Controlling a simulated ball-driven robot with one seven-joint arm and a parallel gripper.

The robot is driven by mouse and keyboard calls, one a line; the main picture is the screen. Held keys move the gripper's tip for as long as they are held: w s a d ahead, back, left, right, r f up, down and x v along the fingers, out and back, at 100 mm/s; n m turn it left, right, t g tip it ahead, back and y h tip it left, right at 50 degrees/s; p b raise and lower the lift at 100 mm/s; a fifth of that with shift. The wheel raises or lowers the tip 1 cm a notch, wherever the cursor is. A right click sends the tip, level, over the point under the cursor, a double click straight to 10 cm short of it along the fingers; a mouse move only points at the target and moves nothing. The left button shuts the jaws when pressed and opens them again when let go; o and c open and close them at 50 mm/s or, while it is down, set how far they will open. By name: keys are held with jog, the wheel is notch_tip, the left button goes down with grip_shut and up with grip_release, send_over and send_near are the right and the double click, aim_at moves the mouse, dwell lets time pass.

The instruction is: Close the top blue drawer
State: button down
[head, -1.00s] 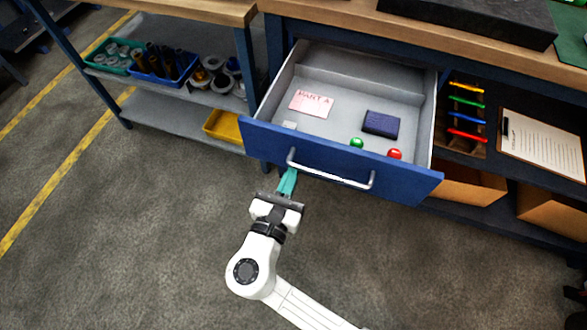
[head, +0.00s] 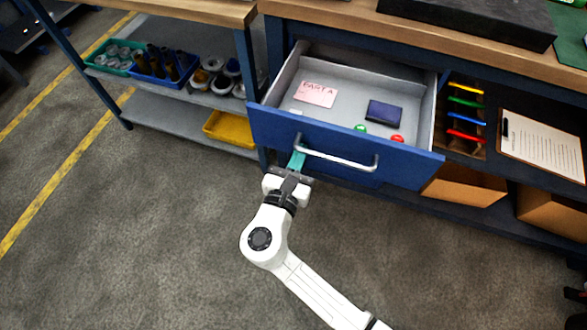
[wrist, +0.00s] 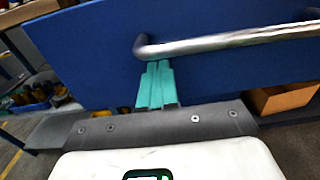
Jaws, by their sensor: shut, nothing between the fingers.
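The top blue drawer (head: 408,170) stands partly open under the workbench, its grey inside showing. It holds a pink card (head: 316,94), a dark blue box (head: 384,112), and a green and a red round piece. A silver bar handle (head: 338,161) runs across its front. My gripper (head: 297,159) is shut and empty, its teal fingers at the drawer front by the handle's left end. In the wrist view the teal fingertips (wrist: 157,72) lie against or very near the blue front (wrist: 105,50), just below the handle (wrist: 230,40); I cannot tell whether they touch.
To the left, a shelf unit holds a teal bin, a blue bin (head: 165,70), several rings and a yellow tray (head: 228,128). To the right are a clipboard (head: 541,145), coloured-handled tools and cardboard boxes (head: 465,187). The floor in front is clear.

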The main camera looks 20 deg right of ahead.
aim_at(329, 92)
jog(key=b+x, duration=0.6)
jog(key=x, duration=1.8)
jog(key=shift+f, duration=0.15)
jog(key=shift+w+d, duration=0.25)
jog(key=shift+w, duration=0.1)
jog(key=shift+w+r, duration=0.1)
jog(key=shift+r, duration=0.1)
jog(key=shift+d+r, duration=0.1)
